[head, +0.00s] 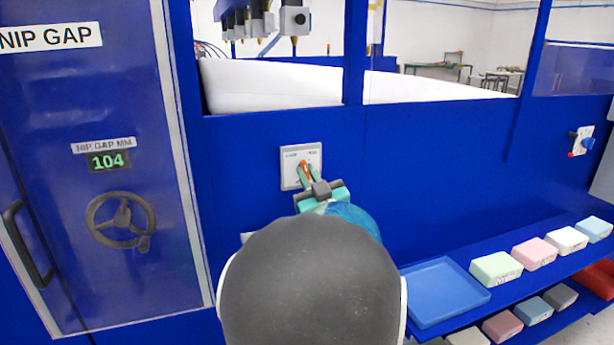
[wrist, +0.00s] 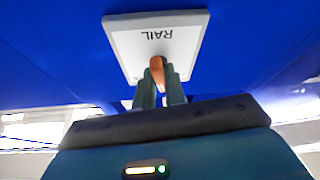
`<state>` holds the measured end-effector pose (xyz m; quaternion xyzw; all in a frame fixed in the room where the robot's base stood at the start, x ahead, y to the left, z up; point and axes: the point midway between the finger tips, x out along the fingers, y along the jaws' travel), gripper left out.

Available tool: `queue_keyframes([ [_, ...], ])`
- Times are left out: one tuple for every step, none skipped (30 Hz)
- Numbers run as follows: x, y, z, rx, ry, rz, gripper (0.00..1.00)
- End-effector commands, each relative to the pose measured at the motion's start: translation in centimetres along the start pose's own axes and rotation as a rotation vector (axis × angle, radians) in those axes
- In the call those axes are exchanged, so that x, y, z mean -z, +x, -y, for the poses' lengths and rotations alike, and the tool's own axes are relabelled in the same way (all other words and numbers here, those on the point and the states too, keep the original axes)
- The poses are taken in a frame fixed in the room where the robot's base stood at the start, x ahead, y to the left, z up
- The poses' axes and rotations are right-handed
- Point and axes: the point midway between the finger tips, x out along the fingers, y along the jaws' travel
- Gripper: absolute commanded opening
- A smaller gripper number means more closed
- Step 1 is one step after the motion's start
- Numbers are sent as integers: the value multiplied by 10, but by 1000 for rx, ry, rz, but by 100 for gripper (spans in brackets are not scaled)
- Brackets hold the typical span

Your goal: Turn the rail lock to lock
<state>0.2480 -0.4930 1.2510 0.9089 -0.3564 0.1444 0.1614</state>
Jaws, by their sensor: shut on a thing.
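The rail lock is a pale plate (head: 290,160) on the blue machine wall, with a small orange-brown lever (head: 304,168) at its middle. In the wrist view the plate (wrist: 135,55) appears upside down with the word RAIL, and the lever (wrist: 157,68) sticks out from its lower part. My gripper (head: 305,178) reaches the plate from below, its green fingers shut on the lever. In the wrist view the fingertips (wrist: 159,88) lie on both sides of the lever. The lever leans slightly to the upper left in the head view. My arm hides the wall below the plate.
A blue tray (head: 440,318) and several foam blocks, including a green one (head: 496,268), sit on the shelf at right. At left is a door with a handwheel (head: 120,220) and a display (head: 109,160) reading 104. The wall around the plate is clear.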

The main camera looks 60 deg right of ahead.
Motion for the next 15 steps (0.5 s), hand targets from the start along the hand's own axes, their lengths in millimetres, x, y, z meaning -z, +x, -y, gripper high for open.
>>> queue_keyframes([
  [-3,0,1,20,-40,7,0],
  [-3,0,1,32,-67,8,0],
  [-3,0,1,46,-101,7,0],
  [-3,0,0,57,-128,8,0],
  [-3,0,0,67,-154,8,0],
  [-3,0,0,82,-188,7,0],
  [-3,0,0,93,-214,7,0],
  [-3,0,-1,103,-238,7,0],
  [-3,0,-1,116,-271,8,0],
  [-3,0,-1,126,-294,8,0],
  [-3,0,-1,135,-316,8,0],
  [-3,0,-1,147,-345,8,0],
  [-3,0,-2,155,-366,8,0],
  [-3,0,-2,164,-385,8,0],
  [-2,0,-2,174,-410,7,0],
])
